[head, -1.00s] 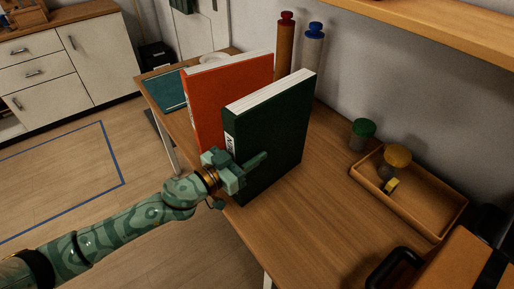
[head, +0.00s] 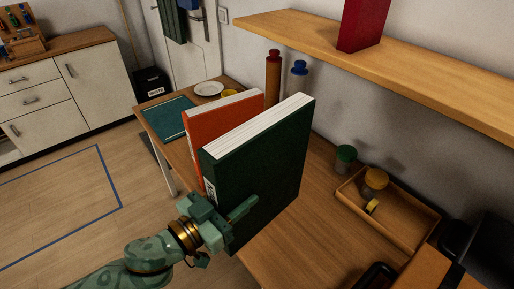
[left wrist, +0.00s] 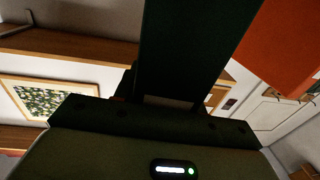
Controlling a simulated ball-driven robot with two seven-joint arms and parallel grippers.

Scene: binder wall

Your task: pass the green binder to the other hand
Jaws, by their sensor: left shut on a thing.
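The green binder (head: 262,165) is upright in the head view, its white page edges up. My left gripper (head: 226,218) is shut on its lower near part, with one finger lying across the cover. In the left wrist view the green binder (left wrist: 195,45) rises dark between the jaws. The binder's lower edge appears close to or above the table's near edge; I cannot tell whether it touches. My right gripper is not in view.
An orange binder (head: 215,125) stands behind the green one. A wooden tray (head: 405,232) with a yellow-lidded jar (head: 375,180) lies at the right, with a green-lidded jar (head: 345,156) beside it. A shelf (head: 420,75) bearing a red binder (head: 362,22) overhangs the table.

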